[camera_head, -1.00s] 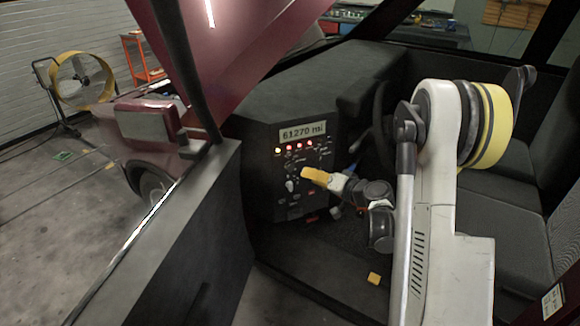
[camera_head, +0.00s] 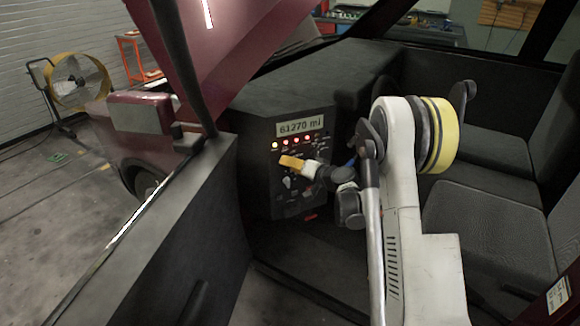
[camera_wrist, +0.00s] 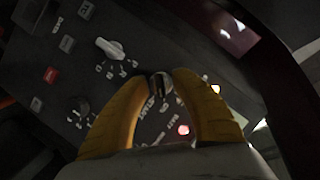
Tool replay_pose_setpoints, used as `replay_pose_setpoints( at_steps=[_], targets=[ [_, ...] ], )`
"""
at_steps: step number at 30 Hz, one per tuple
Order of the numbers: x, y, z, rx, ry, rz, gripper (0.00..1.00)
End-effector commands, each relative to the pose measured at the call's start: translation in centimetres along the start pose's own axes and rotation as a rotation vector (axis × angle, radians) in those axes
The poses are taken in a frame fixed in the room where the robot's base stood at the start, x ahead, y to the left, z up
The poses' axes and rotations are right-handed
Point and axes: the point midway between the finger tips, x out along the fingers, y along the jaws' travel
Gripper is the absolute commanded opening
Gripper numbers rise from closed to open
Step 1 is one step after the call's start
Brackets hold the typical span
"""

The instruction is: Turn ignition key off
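The ignition key (camera_wrist: 160,86), a small silvery round piece with a dark slot, sits on the dark dashboard panel in the wrist view, beside a "START" label. My gripper (camera_wrist: 160,80) has two yellow curved fingers spread apart, with one tip on each side of the key. The tips are very close to it; I cannot tell whether they touch. In the head view my gripper (camera_head: 284,160) is in front of the upper part of the control panel (camera_head: 308,196), just below the row of lights. It hides the key there.
A "61270 mi" display (camera_head: 301,127) and lit indicator lights (camera_head: 297,142) are above my gripper. A white knob (camera_wrist: 110,48) and several small buttons are nearby on the panel. The open car door (camera_head: 180,240) stands at the left, and seats (camera_head: 490,210) are at the right.

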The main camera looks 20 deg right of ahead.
Motion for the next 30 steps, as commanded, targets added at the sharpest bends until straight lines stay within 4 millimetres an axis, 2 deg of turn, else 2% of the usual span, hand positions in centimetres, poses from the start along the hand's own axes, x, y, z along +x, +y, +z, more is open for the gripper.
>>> replay_pose_setpoints(
  at_steps=[3,4,6,7,20,30],
  targets=[
    [-0.03,-0.02,-0.02,0.0,0.0,0.0,0.3],
    [-0.03,-0.02,-0.02,0.0,0.0,0.0,0.26],
    [-0.04,-0.02,-0.02,0.0,0.0,0.0,0.05],
    [-0.04,-0.02,-0.02,0.0,0.0,0.0,0.0],
    [-0.06,-0.09,-0.04,-0.043,0.0,0.017,0.0],
    [-0.04,-0.24,-0.01,-0.255,-0.001,0.104,0.0]
  ],
)
